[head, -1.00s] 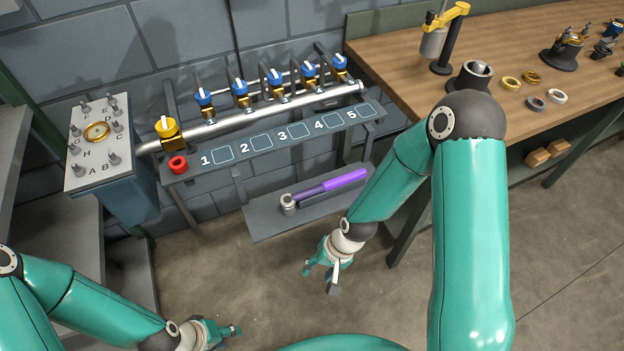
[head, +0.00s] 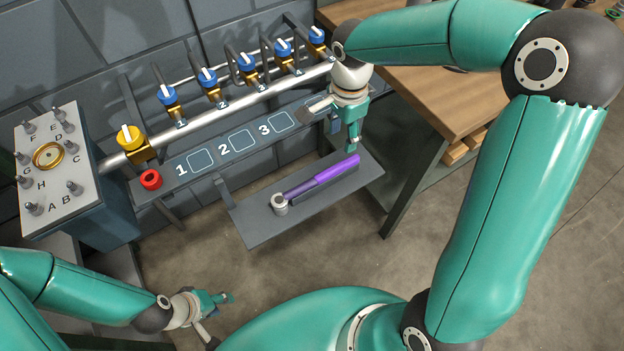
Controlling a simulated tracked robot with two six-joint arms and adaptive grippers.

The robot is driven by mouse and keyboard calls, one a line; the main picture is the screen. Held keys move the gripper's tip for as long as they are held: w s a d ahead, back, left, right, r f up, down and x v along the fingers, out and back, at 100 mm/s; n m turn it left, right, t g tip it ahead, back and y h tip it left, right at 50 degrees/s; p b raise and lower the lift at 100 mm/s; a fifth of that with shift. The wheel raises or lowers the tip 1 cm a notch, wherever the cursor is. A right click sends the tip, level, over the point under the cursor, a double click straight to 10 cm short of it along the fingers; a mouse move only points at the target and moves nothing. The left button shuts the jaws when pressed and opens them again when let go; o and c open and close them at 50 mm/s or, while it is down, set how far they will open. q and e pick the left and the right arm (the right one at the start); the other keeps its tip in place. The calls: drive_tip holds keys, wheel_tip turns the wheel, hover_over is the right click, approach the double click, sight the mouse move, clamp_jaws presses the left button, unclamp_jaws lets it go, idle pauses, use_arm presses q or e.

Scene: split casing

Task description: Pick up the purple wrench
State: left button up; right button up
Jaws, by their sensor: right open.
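The purple wrench (head: 322,176) lies on a low grey shelf (head: 262,230). Its purple handle points to the upper right and its grey ring head (head: 280,204) is at the lower left. My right gripper (head: 337,128) is open and empty, pointing down above the handle's far end. It looks apart from the wrench, though the exact gap is hard to judge. My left gripper (head: 219,305) is low at the bottom left, well away from the wrench; its fingers are small and seen side-on.
A numbered grey panel (head: 213,161) with a red ring (head: 150,180) sits above the shelf. Behind it runs a silver pipe (head: 222,106) with several blue-handled valves and one yellow one (head: 130,138). A lettered box (head: 48,158) stands left, a wooden bench (head: 440,95) right.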

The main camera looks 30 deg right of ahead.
hover_over(338, 165)
drive_tip(key=f, duration=0.5)
drive_tip(key=shift+w+d+f, duration=0.3)
drive_tip(key=shift+w+f, duration=0.05)
drive_tip(key=f, duration=0.2)
drive_tip(key=s+f+p, duration=0.1)
drive_tip(key=f, duration=0.1)
drive_tip(key=shift+a, duration=0.25)
drive_tip(key=shift+f, duration=0.6)
drive_tip(key=shift+w, duration=0.1)
clamp_jaws()
drive_tip(key=shift+r, duration=0.1)
